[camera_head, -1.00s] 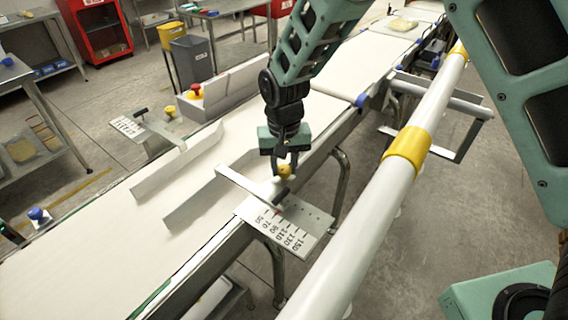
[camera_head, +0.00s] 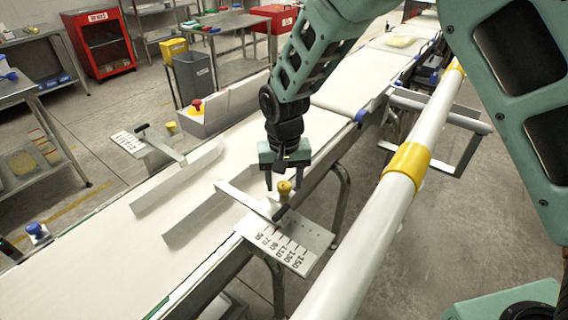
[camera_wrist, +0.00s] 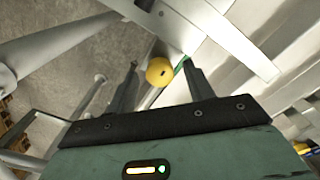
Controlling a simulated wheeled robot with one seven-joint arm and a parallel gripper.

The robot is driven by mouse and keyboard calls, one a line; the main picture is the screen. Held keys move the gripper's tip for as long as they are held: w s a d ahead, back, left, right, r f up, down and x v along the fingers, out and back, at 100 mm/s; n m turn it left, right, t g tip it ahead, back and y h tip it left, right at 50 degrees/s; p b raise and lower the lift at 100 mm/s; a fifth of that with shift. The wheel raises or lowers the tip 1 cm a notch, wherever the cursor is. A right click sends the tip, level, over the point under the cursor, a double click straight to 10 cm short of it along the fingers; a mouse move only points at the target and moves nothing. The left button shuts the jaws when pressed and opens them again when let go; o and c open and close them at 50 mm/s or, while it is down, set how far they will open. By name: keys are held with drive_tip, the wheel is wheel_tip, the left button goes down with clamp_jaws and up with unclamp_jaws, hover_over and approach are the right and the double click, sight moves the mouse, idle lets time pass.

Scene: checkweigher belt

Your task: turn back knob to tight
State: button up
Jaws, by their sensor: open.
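A yellow knob (camera_head: 284,187) stands on the near-side guide bracket, by the scale plate (camera_head: 290,240) with printed numbers. My gripper (camera_head: 284,182) is right above the knob, pointing down, with its fingers apart. In the wrist view the yellow knob (camera_wrist: 159,71) shows between the two fingers of my gripper (camera_wrist: 159,66), with a gap on the left and little or no gap on the right. A small dark mark shows on the knob's top. A second yellow knob (camera_head: 171,127) sits at the far-side bracket, away from my gripper. Tightness cannot be read.
The white belt (camera_head: 90,265) runs beneath two guide rails (camera_head: 205,212). A thick white rail with yellow bands (camera_head: 408,162) stands close on the right.

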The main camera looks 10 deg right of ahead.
sight(284, 184)
wheel_tip(284, 184, up, 17)
drive_tip(key=b, duration=0.2)
idle(0.5)
